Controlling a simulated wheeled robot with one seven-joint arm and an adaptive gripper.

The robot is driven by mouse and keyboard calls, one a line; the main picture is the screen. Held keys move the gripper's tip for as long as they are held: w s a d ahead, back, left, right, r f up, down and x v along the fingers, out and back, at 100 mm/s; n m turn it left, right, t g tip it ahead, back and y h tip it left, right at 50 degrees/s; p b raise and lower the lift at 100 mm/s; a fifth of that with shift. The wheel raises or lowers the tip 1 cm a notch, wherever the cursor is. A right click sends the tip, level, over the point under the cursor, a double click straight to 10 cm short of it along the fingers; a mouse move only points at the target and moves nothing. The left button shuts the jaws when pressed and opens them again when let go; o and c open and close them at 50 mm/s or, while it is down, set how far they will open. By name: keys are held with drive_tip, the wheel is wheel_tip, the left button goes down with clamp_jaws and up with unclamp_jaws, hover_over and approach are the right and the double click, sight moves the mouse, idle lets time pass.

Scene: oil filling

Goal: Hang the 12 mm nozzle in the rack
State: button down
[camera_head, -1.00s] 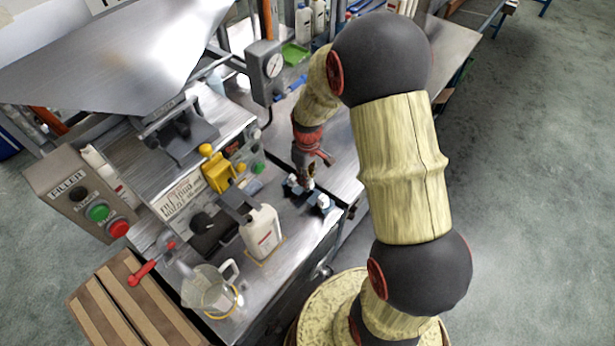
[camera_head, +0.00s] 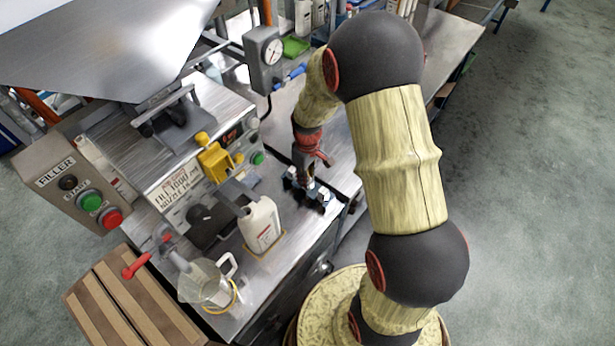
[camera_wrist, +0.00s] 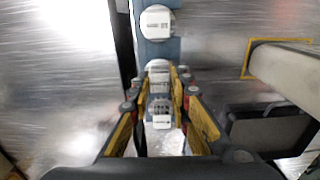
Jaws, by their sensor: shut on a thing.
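My gripper (camera_head: 307,182) points down at a small dark rack (camera_head: 317,201) on the steel bench. In the wrist view the yellow-sided fingers (camera_wrist: 159,76) are shut around a pale, round-topped nozzle; its printed size is too small to read. The blue-grey rack (camera_wrist: 159,50) runs up the picture from the fingertips. Another white labelled round top (camera_wrist: 157,22) sits in it beyond the fingers. A further pale labelled piece (camera_wrist: 161,121) shows between the fingers, nearer the camera. The held nozzle's lower end is hidden, so I cannot tell whether it touches the rack.
A white bottle (camera_head: 260,225) stands left of the rack, below the filler's yellow part (camera_head: 215,160). A clear jug (camera_head: 206,285) stands at the bench's front left. A pressure gauge (camera_head: 265,55) rises behind. Bare steel (camera_wrist: 60,75) lies left of the rack in the wrist view.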

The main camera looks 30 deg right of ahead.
drive_tip(key=shift+f, duration=0.1)
drive_tip(key=c, duration=1.7)
unclamp_jaws()
drive_tip(key=shift+o, duration=0.6)
wheel_tip(320, 180, up, 12)
